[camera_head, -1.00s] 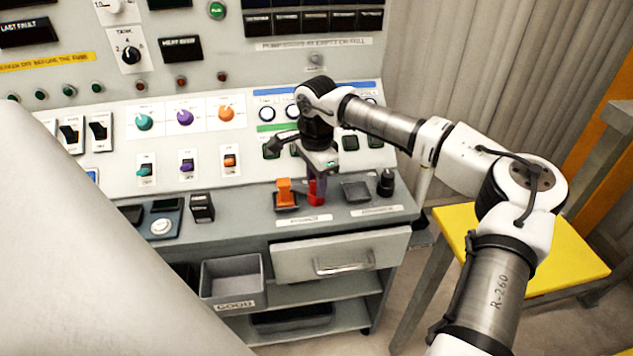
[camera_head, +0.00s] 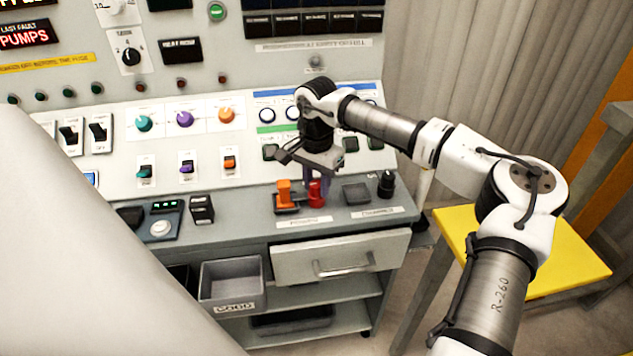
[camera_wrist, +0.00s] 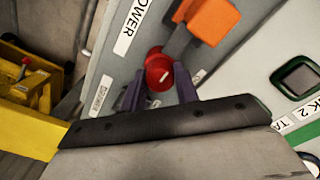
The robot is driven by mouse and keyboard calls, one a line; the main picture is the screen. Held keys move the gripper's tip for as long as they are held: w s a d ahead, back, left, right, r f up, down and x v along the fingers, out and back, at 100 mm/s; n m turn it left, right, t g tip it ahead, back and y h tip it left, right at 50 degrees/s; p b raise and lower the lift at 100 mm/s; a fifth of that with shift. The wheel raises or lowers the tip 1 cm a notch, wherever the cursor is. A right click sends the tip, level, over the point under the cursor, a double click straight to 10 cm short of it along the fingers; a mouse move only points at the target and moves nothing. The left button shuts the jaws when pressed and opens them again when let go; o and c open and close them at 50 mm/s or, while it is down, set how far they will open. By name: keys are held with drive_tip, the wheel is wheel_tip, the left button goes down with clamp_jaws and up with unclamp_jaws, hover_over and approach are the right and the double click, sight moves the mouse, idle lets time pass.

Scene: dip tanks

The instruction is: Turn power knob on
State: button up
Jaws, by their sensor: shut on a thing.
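The power knob (camera_head: 315,194) is a red round knob on the console's narrow front ledge, right beside an orange lever (camera_head: 284,192). In the wrist view the red knob (camera_wrist: 157,66) shows a white pointer mark, with part of a POWER label above it. My gripper (camera_head: 317,184) reaches down from above, its purple fingers on either side of the knob. In the wrist view my gripper (camera_wrist: 160,82) is shut on the knob, which partly shows between the fingers.
The orange lever (camera_wrist: 211,20) stands close to the fingers. A grey square pad (camera_head: 356,192) and a black knob (camera_head: 386,183) sit to the right on the ledge. A yellow-topped table (camera_head: 560,250) stands right.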

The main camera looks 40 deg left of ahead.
sight(316, 184)
drive_tip(key=o, duration=1)
wheel_tip(316, 184, up, 14)
drive_tip(key=shift+f+b, duration=0.1)
drive_tip(key=shift+b, duration=0.35)
